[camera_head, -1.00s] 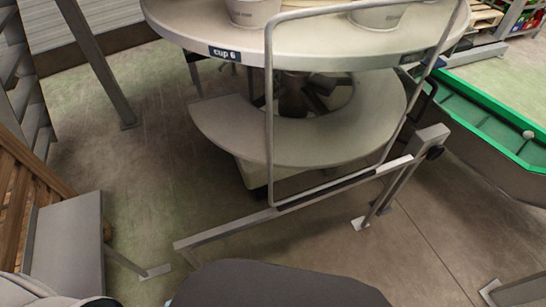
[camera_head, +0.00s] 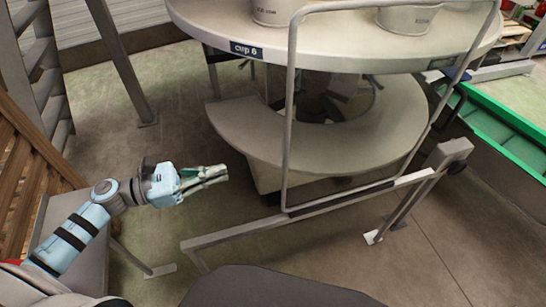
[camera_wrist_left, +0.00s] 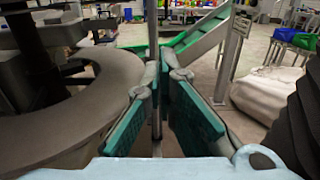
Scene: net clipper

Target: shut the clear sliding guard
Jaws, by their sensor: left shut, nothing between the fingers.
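The clear sliding guard (camera_head: 290,110) is a see-through panel in a grey tube frame. It stands upright in front of the round table, and its lower edge meets a low rail (camera_head: 238,232). The guard covers the middle and right part of the rail; the rail's left end is bare. My left gripper (camera_head: 226,173) is shut and empty, left of the guard's near upright and apart from it, above the floor. In the left wrist view its green-padded fingers (camera_wrist_left: 162,75) are together, with a thin upright post (camera_wrist_left: 153,35) beyond them. My right gripper is not in view.
The round table (camera_head: 350,45) carries metal buckets (camera_head: 408,18) and a "cup 6" label (camera_head: 246,50). A curved lower shelf (camera_head: 245,130) sits beneath. A rail post (camera_head: 447,153) stands at the right, near a green-edged conveyor (camera_head: 505,120).

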